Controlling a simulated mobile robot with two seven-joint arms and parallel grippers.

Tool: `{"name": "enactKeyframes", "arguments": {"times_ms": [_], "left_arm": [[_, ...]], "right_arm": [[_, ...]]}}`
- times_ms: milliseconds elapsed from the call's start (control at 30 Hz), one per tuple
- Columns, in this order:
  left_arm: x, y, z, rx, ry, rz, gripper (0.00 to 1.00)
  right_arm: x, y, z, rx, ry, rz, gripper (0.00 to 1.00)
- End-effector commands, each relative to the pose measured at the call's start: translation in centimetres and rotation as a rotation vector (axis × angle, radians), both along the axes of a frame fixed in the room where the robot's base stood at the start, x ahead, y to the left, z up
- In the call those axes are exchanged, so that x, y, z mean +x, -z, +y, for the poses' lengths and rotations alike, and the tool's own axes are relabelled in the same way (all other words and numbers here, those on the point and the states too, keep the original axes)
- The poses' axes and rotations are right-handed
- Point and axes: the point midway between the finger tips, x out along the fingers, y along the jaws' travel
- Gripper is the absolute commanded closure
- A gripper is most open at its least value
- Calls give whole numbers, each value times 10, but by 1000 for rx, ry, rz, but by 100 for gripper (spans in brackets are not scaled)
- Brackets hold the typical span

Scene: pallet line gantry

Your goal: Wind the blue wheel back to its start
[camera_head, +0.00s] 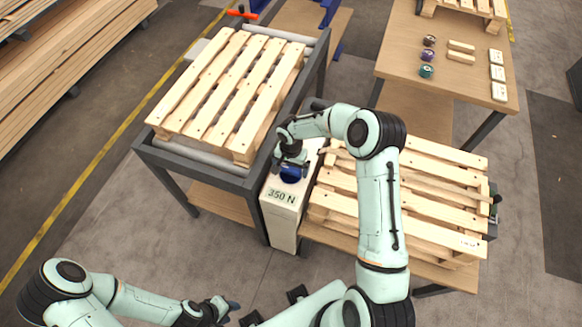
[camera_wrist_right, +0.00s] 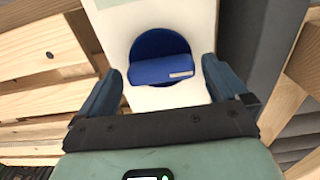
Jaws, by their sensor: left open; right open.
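The blue wheel (camera_head: 291,173) sits on top of the white post marked "350 N" (camera_head: 282,205), between two pallet stands. In the right wrist view the wheel (camera_wrist_right: 157,44) is a dark blue disc with a raised bar across it, which carries a small pale label. My right gripper (camera_head: 290,160) is over the wheel and partly hides it in the head view. In the right wrist view its open fingers (camera_wrist_right: 163,72) stand on either side of the bar, with gaps showing between. My left gripper (camera_head: 230,306) is open and empty, low at the front, away from the post.
A pallet (camera_head: 228,92) lies on the roller stand left of the post. Stacked pallets (camera_head: 400,190) stand close on its right. A wooden table (camera_head: 440,85) at the back right holds small coloured spools, wooden blocks and white labelled blocks. Floor is clear at the front left.

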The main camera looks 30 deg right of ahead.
Motion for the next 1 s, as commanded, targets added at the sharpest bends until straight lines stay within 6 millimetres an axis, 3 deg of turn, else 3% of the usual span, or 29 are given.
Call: {"name": "enactKeyframes", "arguments": {"times_ms": [367,400,533,1000], "left_arm": [[0,0,0,0,0,-1,57],[0,0,0,0,0,-1,57],[0,0,0,0,0,-1,57],[-2,3,0,0,0,2,57]], "right_arm": [[0,7,0,1,2,-2,0],[0,7,0,1,1,-2,6],[0,7,0,1,1,-1,49],[0,8,0,1,-68,-1,50]]}}
